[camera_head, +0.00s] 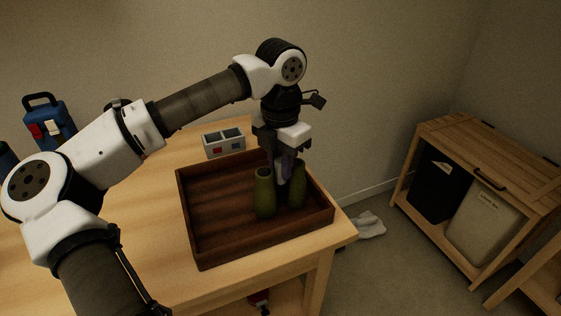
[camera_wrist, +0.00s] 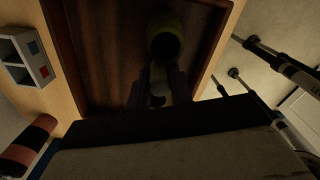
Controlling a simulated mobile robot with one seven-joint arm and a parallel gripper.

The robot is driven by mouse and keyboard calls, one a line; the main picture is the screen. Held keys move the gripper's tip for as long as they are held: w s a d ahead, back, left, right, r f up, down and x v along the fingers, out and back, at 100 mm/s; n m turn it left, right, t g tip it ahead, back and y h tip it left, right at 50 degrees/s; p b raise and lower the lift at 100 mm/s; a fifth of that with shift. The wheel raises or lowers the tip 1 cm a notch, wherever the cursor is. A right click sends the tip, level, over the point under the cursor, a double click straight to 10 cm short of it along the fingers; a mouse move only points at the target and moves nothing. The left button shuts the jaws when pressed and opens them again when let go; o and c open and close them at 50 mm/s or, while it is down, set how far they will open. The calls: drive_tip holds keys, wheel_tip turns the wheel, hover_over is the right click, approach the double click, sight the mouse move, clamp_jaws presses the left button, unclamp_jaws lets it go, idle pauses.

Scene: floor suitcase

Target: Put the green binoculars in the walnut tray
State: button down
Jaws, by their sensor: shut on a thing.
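The green binoculars (camera_head: 264,193) stand upright inside the walnut tray (camera_head: 203,247), in its right half. My gripper (camera_head: 284,172) points down from above, between the two barrels, and is shut on the binoculars. In the wrist view one green barrel (camera_wrist: 165,38) shows beyond the fingers (camera_wrist: 160,90), over the dark tray floor; the rest of the binoculars is dark or hidden there. Whether the binoculars touch the tray floor is hard to tell. The left part of the tray is empty.
A grey two-compartment box (camera_head: 224,143) stands behind the tray on the wooden table (camera_head: 283,256). A blue case (camera_head: 48,126) stands at the far left. A wooden hamper cabinet (camera_head: 478,190) is to the right on the floor, with a white cloth (camera_head: 369,225) on the floor nearby.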

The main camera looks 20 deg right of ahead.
drive_tip(key=c, duration=1.2)
unclamp_jaws()
drive_tip(key=shift+c, duration=0.2)
wheel_tip(320, 180, up, 12)
drive_tip(key=shift+r+p, duration=0.15)
drive_tip(key=shift+p, duration=0.2)
